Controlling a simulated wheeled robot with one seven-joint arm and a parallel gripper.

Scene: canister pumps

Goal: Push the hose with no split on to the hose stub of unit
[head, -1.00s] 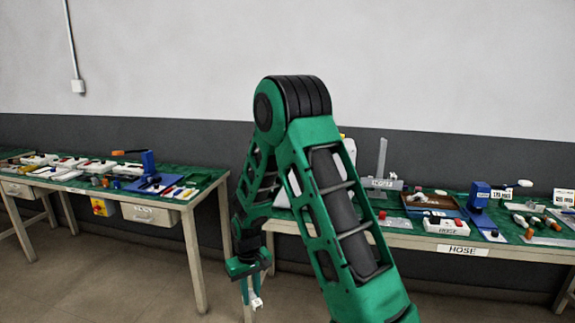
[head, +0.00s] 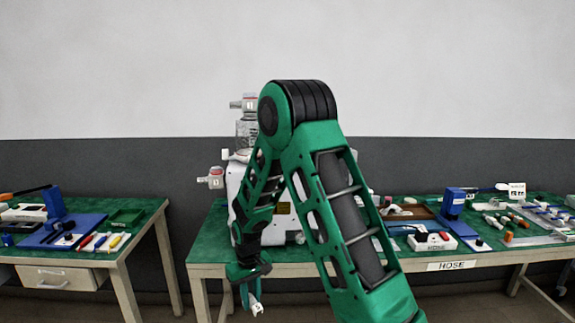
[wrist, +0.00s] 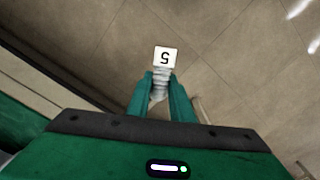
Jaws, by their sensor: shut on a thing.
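My gripper (head: 252,301) hangs low in front of the HOSE table's left end, below its top. In the wrist view my gripper (wrist: 160,84) is shut on a pale ribbed hose (wrist: 160,82), over the floor. A white square tag (wrist: 166,56) with a figure like a 5 sits at the hose's far end. Whether the hose has a split cannot be told.
Another table (head: 148,215) with trays and coloured tools stands left, with a floor gap between.

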